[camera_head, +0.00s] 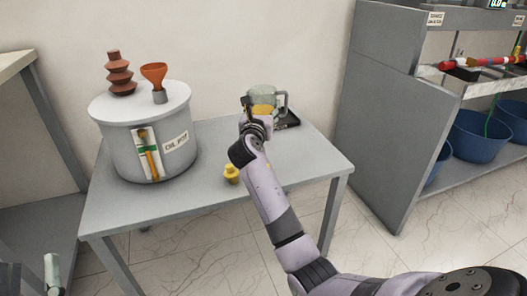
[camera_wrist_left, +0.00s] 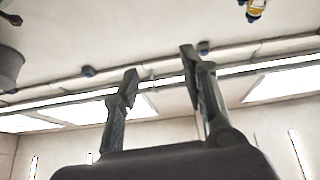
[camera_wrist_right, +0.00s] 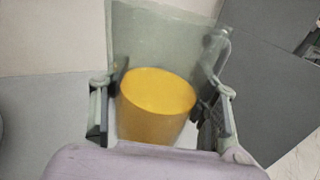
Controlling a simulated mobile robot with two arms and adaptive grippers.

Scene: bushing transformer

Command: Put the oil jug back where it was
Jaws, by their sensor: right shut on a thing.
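The oil jug (camera_head: 263,93) is a pale grey-green, see-through jug with a handle on its right side and yellow oil in it. It is at the back right of the grey table in the head view. My right gripper (camera_head: 250,108) is shut on it from the front. In the right wrist view the jug (camera_wrist_right: 165,45) fills the middle between the fingers of the gripper (camera_wrist_right: 160,112), with the oil showing as a yellow disc. Whether its base touches the tray is hidden. My left gripper (camera_wrist_left: 160,95) has its fingers apart with nothing between them, facing the ceiling area.
A dark tray (camera_head: 291,121) lies partly hidden beside the jug. The grey transformer tank (camera_head: 120,140) with an orange funnel (camera_head: 154,75) and a brown bushing (camera_head: 120,75) stands at the table's left. A small yellow cap (camera_head: 231,174) sits at the front edge. The table (camera_head: 200,200) is otherwise clear.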

